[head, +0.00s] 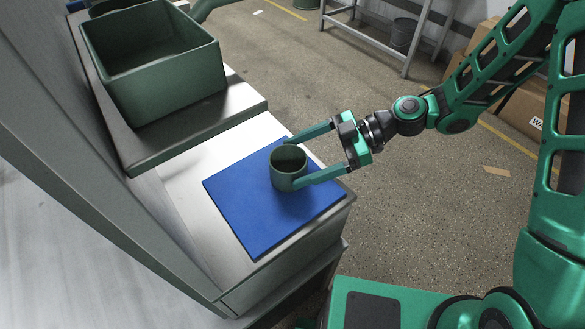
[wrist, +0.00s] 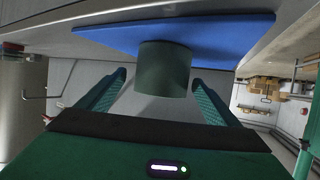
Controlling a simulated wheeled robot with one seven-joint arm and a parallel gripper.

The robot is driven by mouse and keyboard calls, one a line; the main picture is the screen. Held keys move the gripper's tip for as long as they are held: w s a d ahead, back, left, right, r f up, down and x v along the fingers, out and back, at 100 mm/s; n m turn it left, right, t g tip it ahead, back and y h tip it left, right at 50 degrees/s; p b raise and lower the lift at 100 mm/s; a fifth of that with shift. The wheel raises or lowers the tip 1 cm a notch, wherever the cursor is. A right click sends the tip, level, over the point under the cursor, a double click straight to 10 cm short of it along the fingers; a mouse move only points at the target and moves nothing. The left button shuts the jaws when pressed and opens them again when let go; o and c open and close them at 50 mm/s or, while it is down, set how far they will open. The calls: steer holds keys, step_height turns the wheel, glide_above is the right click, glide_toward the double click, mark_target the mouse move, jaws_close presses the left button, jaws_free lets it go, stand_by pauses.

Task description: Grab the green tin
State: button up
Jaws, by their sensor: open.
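The green tin (head: 288,168) is an open-topped dark green cylinder standing upright on a blue mat (head: 245,214). My gripper (head: 302,160) is open, with one finger on the far side of the tin and the other on its near side. In the wrist view the tin (wrist: 164,68) appears between and just beyond the two fingers (wrist: 160,92), with a visible gap on each side. The tin's far side is hidden in both views.
A large dark green bin (head: 155,60) stands on a raised grey shelf (head: 200,122) left of the mat. The metal worktop (head: 180,190) is bare beside the mat. A grey panel wall rises at the left. Cardboard boxes (head: 530,100) stand on the floor at the right.

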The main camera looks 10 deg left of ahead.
mark_target(274, 173)
steer(key=shift+f+x, duration=0.2)
steer(key=shift+x, duration=3.55)
steer(key=shift+s+d, duration=0.1)
steer(key=shift+d, duration=0.1)
steer(key=c, duration=1.2)
